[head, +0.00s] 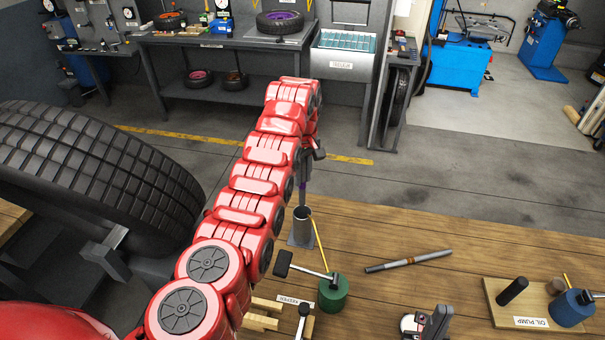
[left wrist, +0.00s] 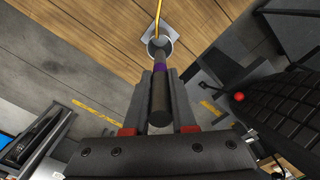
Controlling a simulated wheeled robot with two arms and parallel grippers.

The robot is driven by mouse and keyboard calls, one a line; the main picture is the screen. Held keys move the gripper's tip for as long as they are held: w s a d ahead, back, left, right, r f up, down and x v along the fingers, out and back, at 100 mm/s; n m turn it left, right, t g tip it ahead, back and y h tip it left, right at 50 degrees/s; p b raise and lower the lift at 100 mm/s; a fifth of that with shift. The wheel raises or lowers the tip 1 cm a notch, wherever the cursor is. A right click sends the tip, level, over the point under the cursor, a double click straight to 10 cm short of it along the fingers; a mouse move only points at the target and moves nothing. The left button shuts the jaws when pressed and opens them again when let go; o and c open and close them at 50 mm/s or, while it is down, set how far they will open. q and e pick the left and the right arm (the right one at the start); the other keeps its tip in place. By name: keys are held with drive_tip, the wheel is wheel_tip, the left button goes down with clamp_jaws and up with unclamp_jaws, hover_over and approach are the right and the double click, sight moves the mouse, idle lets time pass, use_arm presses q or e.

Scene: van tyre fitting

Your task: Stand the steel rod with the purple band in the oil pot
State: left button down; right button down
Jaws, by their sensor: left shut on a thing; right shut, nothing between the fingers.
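The steel rod with the purple band (head: 303,188) is upright in my left gripper (head: 306,158). The left wrist view shows the dark rod (left wrist: 159,98) between the two fingers (left wrist: 160,105), its purple band just beyond the fingertips. A grey cylindrical pot (head: 301,229), apparently the oil pot, stands on a plate at the table's far left edge, below the rod. In the left wrist view the rod's far end overlaps the pot's mouth (left wrist: 151,50); I cannot tell whether it is inside.
A steel rod with an orange band (head: 408,261) lies on the wooden table (head: 480,235). A green pot (head: 333,294), a hammer (head: 284,263) and an oil pump board (head: 515,310) are nearby. A large tyre (head: 90,170) stands left.

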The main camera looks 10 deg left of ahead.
sight(303, 161)
use_arm(q)
drive_tip(key=shift+f+b, duration=2.7)
drive_tip(key=shift+f, duration=3.05)
drive_tip(key=c, duration=0.7)
unclamp_jaws()
drive_tip(key=shift+o, duration=0.2)
wheel_tip(303, 161, up, 9)
drive_tip(key=shift+r, duration=0.15)
wheel_tip(303, 161, up, 7)
drive_tip(key=p, duration=0.3)
drive_tip(key=shift+r+p, duration=0.2)
drive_tip(key=shift+p, duration=0.15)
drive_tip(key=shift+r+p, duration=0.35)
drive_tip(key=shift+r, duration=0.05)
drive_tip(key=shift+f, duration=0.1)
